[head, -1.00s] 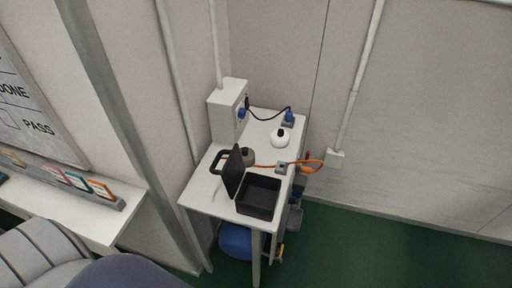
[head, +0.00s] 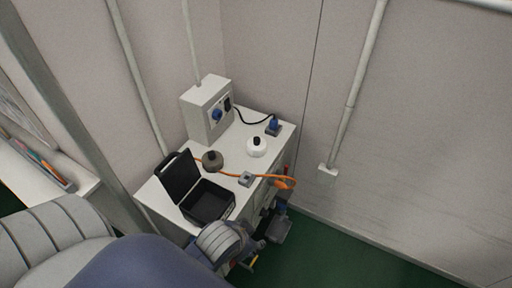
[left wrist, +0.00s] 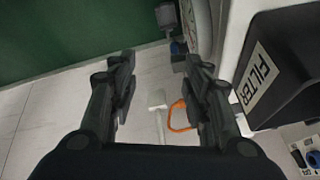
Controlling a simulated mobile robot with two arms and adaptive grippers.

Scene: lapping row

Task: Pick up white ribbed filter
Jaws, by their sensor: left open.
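A small white round object with a black top (head: 257,147), which seems to be the white filter, stands on the white table in the head view. Its ribs are too small to make out. My left arm comes in from the lower left, in front of the table and short of the white object. Its gripper is hard to separate from the dark things beside the table there. In the left wrist view my left gripper (left wrist: 160,78) is open, with nothing between its fingers. I cannot make out the white object in that view. My right gripper is not in view.
On the table (head: 158,206) are an open black case (head: 209,201), a grey-brown round object (head: 212,161), a socket box (head: 207,110) and an orange cable (head: 281,183). The left wrist view shows a black container with a FILTER label (left wrist: 262,78) at the right.

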